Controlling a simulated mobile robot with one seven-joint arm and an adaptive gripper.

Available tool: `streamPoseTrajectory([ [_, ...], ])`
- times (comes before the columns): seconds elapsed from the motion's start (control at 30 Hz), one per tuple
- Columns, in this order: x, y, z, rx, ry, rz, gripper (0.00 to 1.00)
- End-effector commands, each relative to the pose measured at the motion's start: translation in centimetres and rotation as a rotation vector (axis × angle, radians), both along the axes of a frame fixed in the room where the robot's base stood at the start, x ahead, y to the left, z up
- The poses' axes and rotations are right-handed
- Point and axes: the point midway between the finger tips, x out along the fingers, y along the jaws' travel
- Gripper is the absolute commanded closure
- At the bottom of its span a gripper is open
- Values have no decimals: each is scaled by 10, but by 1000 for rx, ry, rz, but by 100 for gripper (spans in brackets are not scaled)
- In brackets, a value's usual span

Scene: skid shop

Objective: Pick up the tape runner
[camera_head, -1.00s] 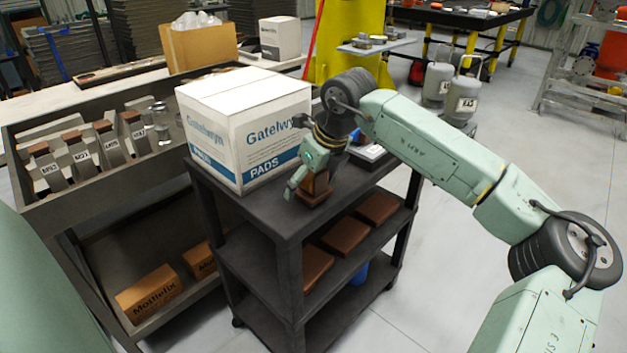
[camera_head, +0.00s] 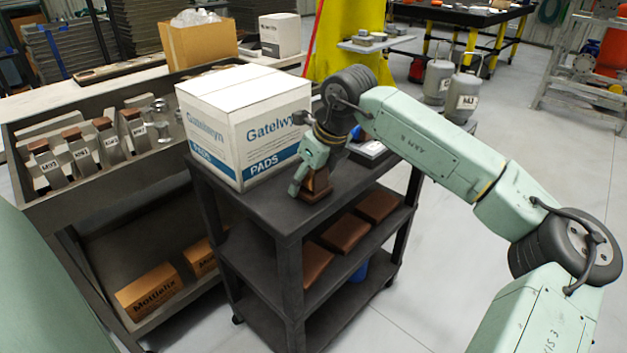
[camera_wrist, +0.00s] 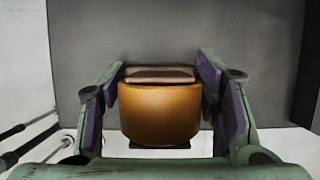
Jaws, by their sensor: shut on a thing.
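The tape runner, a brown piece with a rounded orange-brown front, stands on the top shelf of the dark cart (camera_head: 262,214). It shows in the head view (camera_head: 318,187) partly behind my gripper, and in the middle of the wrist view (camera_wrist: 160,112). My gripper (camera_wrist: 163,100) has its purple-padded fingers on both sides of the tape runner and is shut on it. In the head view my gripper (camera_head: 308,182) points down at the cart top. The tape runner's base appears to be on or very near the shelf; I cannot tell if there is a gap.
A white Gatelwyn pads box (camera_head: 245,125) stands close left of my gripper. A grey tray-like thing (camera_head: 371,152) lies behind it. Brown boxes (camera_head: 345,235) lie on the shelf below. A rack of labelled grey pieces (camera_head: 77,152) stands left.

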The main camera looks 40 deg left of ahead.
Motion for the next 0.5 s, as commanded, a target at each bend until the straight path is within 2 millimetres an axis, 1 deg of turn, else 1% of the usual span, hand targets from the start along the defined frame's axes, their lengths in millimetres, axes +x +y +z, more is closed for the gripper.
streamPoseTrajectory([
  [0.33, 0, 0, 2, 1, -1, 0, 79],
  [0.5, 0, 0, 12, 0, -2, -1, 79],
])
